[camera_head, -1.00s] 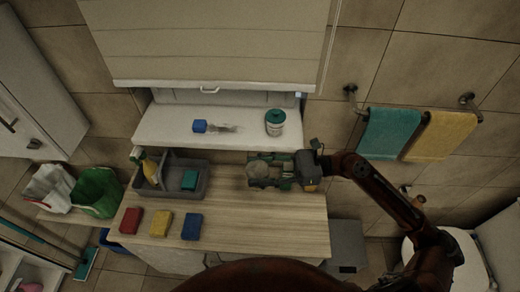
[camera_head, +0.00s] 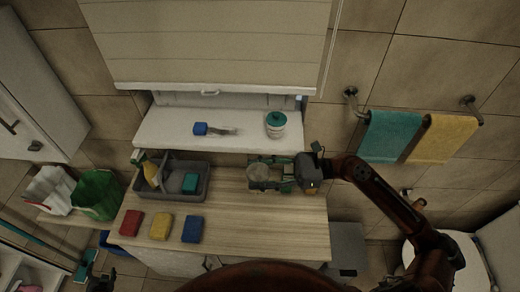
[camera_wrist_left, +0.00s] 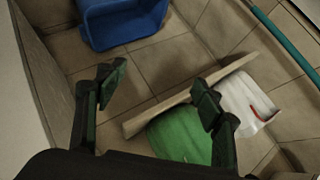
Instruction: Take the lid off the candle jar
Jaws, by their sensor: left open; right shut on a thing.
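My right gripper (camera_head: 286,174) is over the right part of the wooden counter. It is shut on a pale greyish-beige round thing (camera_head: 262,178) that looks like the candle jar. I cannot tell from this view whether a lid sits on it. My left gripper (camera_head: 102,284) shows dark at the bottom left edge of the head view. In the left wrist view it (camera_wrist_left: 155,95) is open and empty, its fingers wide apart above the tiled floor.
A white tub with a teal lid (camera_head: 275,122) and a blue-handled brush (camera_head: 200,128) are on the white ledge. A grey caddy (camera_head: 205,190) stands left of the right gripper. Red (camera_head: 132,222), yellow (camera_head: 161,227) and blue (camera_head: 192,229) sponges lie in front. The counter's front right is clear.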

